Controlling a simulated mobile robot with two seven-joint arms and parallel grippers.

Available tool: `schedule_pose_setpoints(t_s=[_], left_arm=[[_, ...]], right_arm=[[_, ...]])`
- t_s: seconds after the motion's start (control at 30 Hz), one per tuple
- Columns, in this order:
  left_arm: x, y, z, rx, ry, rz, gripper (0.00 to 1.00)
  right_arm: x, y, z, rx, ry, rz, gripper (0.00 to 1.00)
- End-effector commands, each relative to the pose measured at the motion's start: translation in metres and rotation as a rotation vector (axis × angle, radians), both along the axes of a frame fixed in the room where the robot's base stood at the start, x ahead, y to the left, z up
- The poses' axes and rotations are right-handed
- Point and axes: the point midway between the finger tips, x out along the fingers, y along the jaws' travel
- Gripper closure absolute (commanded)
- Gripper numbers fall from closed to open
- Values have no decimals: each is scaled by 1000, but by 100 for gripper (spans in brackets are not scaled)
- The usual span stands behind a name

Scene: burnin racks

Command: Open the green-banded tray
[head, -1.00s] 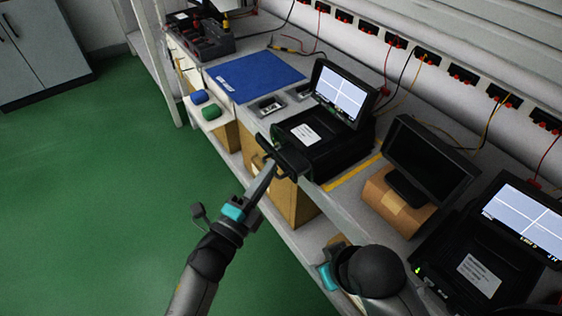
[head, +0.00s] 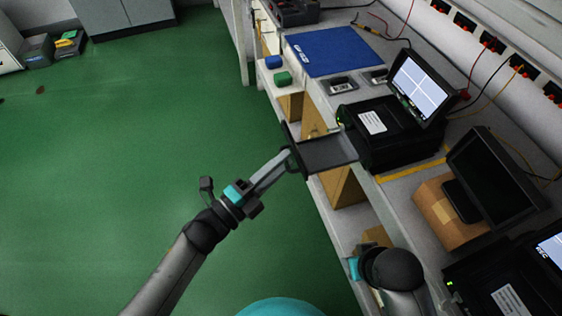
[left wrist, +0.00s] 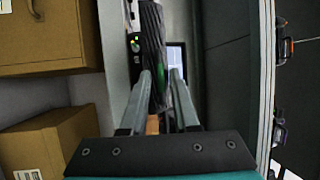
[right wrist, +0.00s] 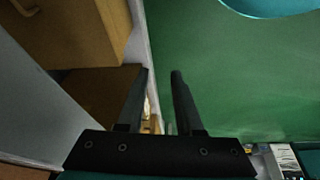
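The tray (head: 328,152) sticks out of the front of the black tester (head: 385,135) over the bench edge; its grey inside and dark front plate show. My left gripper (head: 291,158) is at that front plate. In the left wrist view its fingers (left wrist: 160,78) are on either side of a dark ribbed bar (left wrist: 152,45) with a small green patch, and appear shut on it. My right gripper (right wrist: 160,75) has a gap between its fingers and nothing in it, low beside the bench; its fingers are hidden in the head view.
A second black tester (head: 500,285) stands at lower right. A dark monitor (head: 495,175) stands by a cardboard box (head: 450,212). The green floor left of the bench is free.

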Motion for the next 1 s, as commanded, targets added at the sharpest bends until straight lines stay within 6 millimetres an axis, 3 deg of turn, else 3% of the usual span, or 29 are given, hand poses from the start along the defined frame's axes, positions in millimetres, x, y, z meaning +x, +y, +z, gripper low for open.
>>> schedule_pose_setpoints(t_s=[0.1, 0.57, 0.67, 1.0], left_arm=[[0, 0, 0, -1, -1, -1, 59], [-2, 2, 0, -1, -1, -1, 59], [-9, 9, -1, 1, 1, 1, 59], [-64, 63, -14, 1, 4, -1, 59]], right_arm=[[0, 0, 0, 0, 0, 0, 65], [0, 0, 1, 0, -1, 0, 65], [0, 0, 3, 1, -3, 0, 65], [-10, -2, -30, -8, 47, 2, 65]])
